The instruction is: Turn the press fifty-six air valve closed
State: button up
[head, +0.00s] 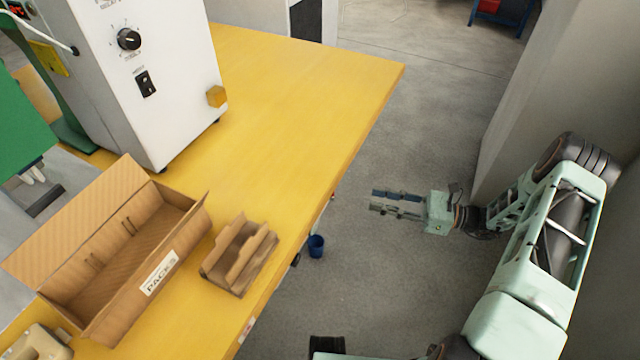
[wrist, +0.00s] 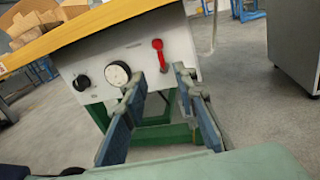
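The air valve with a red handle (wrist: 158,52) sits on a grey panel (wrist: 140,58) under the yellow table, in the wrist view. The handle stands roughly upright, its lower end pointing down and slightly right. No press number is readable there. My gripper (wrist: 160,76) is open and empty, its fingers on either side below the handle, apart from it. In the head view my gripper (head: 373,201) is right of the table edge, over the floor, pointing left. The table hides the panel and valve in that view.
A round gauge (wrist: 117,74) and a black knob (wrist: 82,83) sit left of the valve on the panel. On the yellow table (head: 300,90) stand an open carton (head: 165,270), a smaller cardboard box (head: 243,262) and a white machine (head: 165,90). A grey cabinet (wrist: 296,45) stands at right.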

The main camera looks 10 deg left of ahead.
jog(key=w+a, duration=0.1)
jog(key=a, duration=0.9)
jog(key=shift+w+a+b, duration=0.25)
jog(key=shift+w+b, duration=0.1)
jog(key=shift+b, duration=0.05)
jog(key=shift+r, duration=0.1)
jog(key=shift+c, duration=0.5)
grip_shut()
